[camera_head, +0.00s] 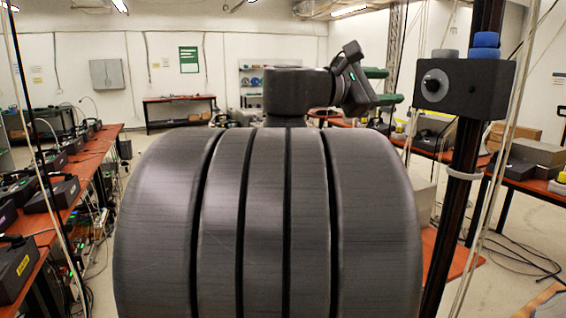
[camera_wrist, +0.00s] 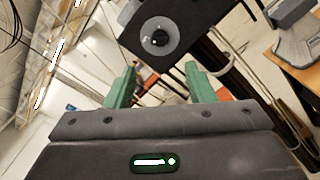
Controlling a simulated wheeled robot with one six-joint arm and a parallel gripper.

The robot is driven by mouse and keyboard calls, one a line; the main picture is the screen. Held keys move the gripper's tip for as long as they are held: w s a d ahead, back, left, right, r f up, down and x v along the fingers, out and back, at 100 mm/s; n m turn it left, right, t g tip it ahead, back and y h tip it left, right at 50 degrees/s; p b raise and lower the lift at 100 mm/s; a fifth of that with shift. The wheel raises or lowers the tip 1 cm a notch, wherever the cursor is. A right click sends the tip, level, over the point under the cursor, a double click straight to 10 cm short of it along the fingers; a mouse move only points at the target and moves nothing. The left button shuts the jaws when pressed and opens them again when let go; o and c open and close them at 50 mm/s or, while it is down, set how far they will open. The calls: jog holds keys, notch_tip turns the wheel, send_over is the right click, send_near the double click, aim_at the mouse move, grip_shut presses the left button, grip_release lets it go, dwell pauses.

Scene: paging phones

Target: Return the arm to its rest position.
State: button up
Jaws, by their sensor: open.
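My gripper (camera_head: 384,86) has two green fingers. It is raised at the upper middle of the head view, with the fingers pointing right. In the wrist view my gripper (camera_wrist: 161,84) is open, with nothing between its fingers. Beyond the fingertips is a dark box with a round grey dial (camera_head: 436,84), fixed on a black post. The box also shows in the wrist view (camera_wrist: 188,20), tilted, with a gap between it and the fingers. Part of my arm shows behind my large dark body.
Blue caps (camera_head: 486,40) sit on top of the box. A long red-brown bench (camera_head: 70,195) with several dark devices runs along the left. More benches with equipment (camera_head: 520,183) stand at right. Thin cables hang at both sides. Floor shows at the back left.

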aim_at(427, 86)
jog(key=p+x, duration=0.2)
jog(key=x, duration=0.8)
